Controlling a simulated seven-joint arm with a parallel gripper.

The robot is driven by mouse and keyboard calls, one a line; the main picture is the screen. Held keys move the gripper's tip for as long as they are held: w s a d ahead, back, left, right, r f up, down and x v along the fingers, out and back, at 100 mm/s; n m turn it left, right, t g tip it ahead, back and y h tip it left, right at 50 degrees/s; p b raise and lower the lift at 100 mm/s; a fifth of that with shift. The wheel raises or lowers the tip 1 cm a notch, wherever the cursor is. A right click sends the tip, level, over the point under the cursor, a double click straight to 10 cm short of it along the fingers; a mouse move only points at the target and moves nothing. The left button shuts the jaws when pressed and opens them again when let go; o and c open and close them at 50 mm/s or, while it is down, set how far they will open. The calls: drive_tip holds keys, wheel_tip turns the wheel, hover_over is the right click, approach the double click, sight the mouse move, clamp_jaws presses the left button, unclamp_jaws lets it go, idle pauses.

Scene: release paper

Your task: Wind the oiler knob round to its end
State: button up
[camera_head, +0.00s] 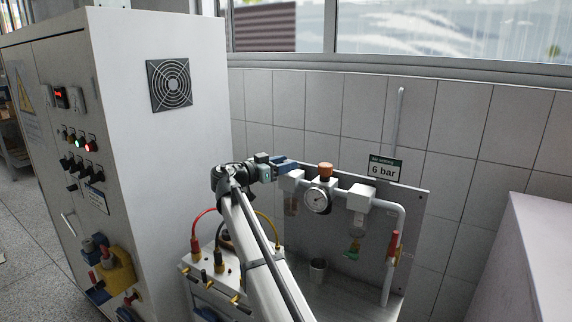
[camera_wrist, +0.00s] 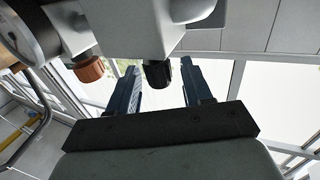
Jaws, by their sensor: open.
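My gripper (camera_head: 288,165) is at the top of the leftmost white block (camera_head: 291,181) of the air unit in the head view. In the wrist view, its two dark blue fingers (camera_wrist: 159,68) are spread apart, one on each side of a black knob (camera_wrist: 157,75), which I take for the oiler knob. A gap shows on both sides of the knob, and the gripper is empty. The head view does not clearly show this knob; the gripper covers that spot.
Beside it stand an orange knob (camera_head: 326,169) and a round gauge (camera_head: 318,200), close to my gripper. Further right are another white block (camera_head: 359,198), a pipe with a red handle (camera_head: 393,250) and a "6 bar" sign (camera_head: 384,169). A large grey cabinet (camera_head: 150,130) stands at left.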

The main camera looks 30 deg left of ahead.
drive_tip(key=v, duration=1.3)
drive_tip(key=shift+w+d, duration=0.1)
